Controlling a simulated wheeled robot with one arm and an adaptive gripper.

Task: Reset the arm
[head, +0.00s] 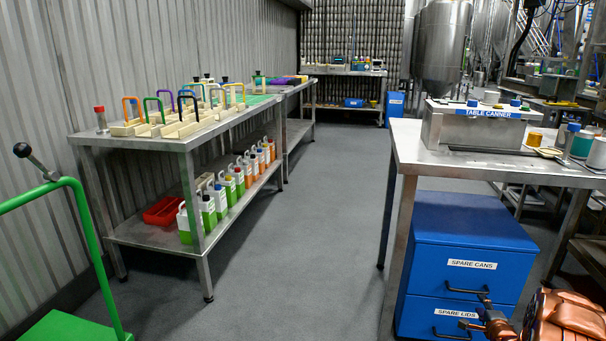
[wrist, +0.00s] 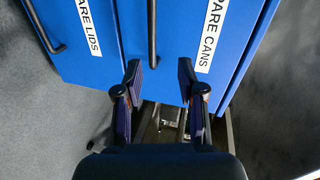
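My gripper (wrist: 158,84) is open and empty in the wrist view, its two dark fingers apart with the blue cabinet (wrist: 110,60) beyond them. In the head view my copper-coloured arm and gripper (head: 486,318) are at the lower right, in front of the cabinet (head: 420,250). The gripper overlaps the area by the handles of the SPARE CANS drawer (head: 472,266) and the SPARE LIDS drawer (head: 455,313). Both drawers look shut. I cannot tell whether the gripper touches the cabinet; it holds no handle.
A steel table (head: 420,150) with the TABLE CANNER (head: 480,126) stands above the cabinet. A steel shelf table (head: 155,143) with carriers and bottles (head: 228,187) is along the left wall. A green cart (head: 75,325) is at lower left. The middle aisle floor (head: 310,230) is clear.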

